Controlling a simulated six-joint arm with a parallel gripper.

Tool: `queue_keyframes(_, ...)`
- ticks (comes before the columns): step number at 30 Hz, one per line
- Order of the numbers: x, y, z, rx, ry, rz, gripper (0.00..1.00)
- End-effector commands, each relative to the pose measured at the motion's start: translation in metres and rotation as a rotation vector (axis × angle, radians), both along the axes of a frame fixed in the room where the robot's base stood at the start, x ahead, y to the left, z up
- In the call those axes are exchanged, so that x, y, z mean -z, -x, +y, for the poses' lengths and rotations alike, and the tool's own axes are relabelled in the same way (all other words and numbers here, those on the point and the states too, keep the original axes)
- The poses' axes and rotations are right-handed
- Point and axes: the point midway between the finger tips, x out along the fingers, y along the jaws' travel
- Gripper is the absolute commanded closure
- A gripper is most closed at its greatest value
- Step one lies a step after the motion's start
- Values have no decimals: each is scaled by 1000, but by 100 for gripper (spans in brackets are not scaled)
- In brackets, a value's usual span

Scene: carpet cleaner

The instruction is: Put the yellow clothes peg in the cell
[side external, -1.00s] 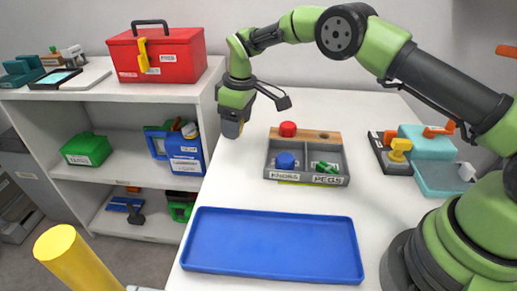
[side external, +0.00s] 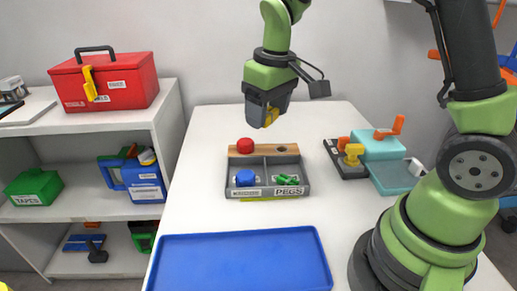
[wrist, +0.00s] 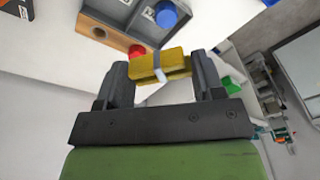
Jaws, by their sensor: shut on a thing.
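The yellow clothes peg (wrist: 158,67) is gripped crosswise between the two fingers of my gripper (wrist: 160,80) in the wrist view. In the side external view my gripper (side external: 264,118) hangs above the table, behind the grey divided box, with a bit of the yellow peg (side external: 270,118) showing. The grey box (side external: 266,194) has two cells. The right cell, labelled PEGS, holds a green peg (side external: 287,180). The left cell, labelled KNOBS, holds a blue knob (side external: 245,178). The peg is apart from the box.
A red knob (side external: 245,146) stands on the box's wooden back strip. A blue tray (side external: 240,234) lies in front. A shelf with a red toolbox (side external: 120,82) is at the left.

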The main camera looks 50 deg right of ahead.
Motion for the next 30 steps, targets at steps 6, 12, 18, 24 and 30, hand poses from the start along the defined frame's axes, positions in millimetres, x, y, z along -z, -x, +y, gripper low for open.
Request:
queue_keyframes(6,57,-18,-57,-7,-4,9,60)
queue_keyframes(12,94,-20,-95,-15,-1,4,60)
queue_keyframes(18,103,-20,-104,-20,2,-2,60)
queue_keyframes(24,102,-20,-104,-22,3,-2,60)
queue_keyframes(30,113,-19,-104,-27,1,2,60)
